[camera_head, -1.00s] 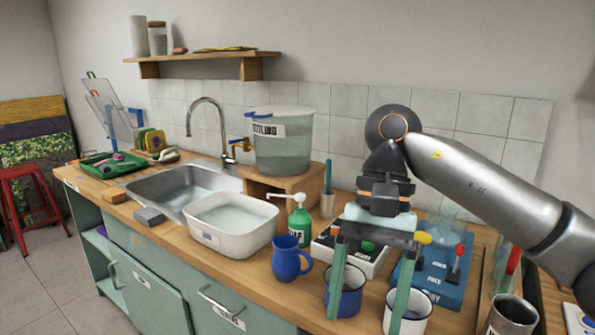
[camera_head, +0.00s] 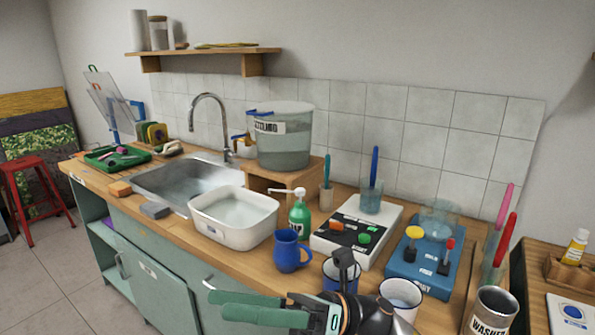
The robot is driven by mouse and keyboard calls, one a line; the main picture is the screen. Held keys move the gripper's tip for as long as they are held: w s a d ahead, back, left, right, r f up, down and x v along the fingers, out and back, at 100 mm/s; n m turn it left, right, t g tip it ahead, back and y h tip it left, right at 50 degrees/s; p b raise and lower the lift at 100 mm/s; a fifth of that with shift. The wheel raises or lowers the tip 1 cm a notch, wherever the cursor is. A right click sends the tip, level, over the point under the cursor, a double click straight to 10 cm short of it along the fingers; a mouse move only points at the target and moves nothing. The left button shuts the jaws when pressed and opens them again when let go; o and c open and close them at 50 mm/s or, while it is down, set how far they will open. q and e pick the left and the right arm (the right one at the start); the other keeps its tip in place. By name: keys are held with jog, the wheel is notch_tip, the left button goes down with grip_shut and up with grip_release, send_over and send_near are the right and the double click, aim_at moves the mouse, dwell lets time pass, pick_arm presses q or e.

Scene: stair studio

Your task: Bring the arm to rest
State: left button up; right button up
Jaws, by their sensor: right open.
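My right gripper (camera_head: 213,305) is low at the bottom of the head view, in front of the counter's front edge. Its two green fingers point left and look apart, with nothing seen between them. My dark wrist (camera_head: 362,312) comes up from the bottom edge and covers part of the counter front and of a blue mug (camera_head: 341,276). My left gripper is not in view.
Near the arm on the wooden counter stand a blue jug (camera_head: 290,252), a white-and-blue mug (camera_head: 401,294), a metal can (camera_head: 490,310) and a blue switch box (camera_head: 424,266). Further left are a white basin (camera_head: 233,236) and the sink (camera_head: 165,184).

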jog(key=w+d+f+n+t+h+p, duration=0.1)
jog(key=w+d+f+n+t+h, duration=0.25)
jog(key=f+n+t, duration=0.6)
jog(key=w+d+f+n+t+h+p, duration=0.1)
jog(key=w+d+f+n+t+h, duration=0.15)
jog(key=d+n+t+h, duration=0.75)
jog(key=w+a+f+n+t+y+p, duration=0.1)
jog(key=w+f+n+t, duration=0.35)
jog(key=n, duration=1.15)
jog(key=s+d+f+m+g+h, duration=0.3)
jog(key=s+d+f+m+g, duration=0.1)
jog(key=s+f, duration=0.6)
jog(key=s+d+f+m+g+h+p, duration=0.1)
jog(key=s+d+f+m+g+h, duration=0.3)
jog(key=s+d+f+m, duration=0.3)
jog(key=s+f+m, duration=0.1)
jog(key=s+f, duration=0.2)
jog(key=f, duration=0.3)
jog(key=shift+f, duration=0.3)
jog(key=shift+d, duration=0.1)
jog(key=shift+s+d, duration=0.1)
jog(key=shift+s, duration=0.05)
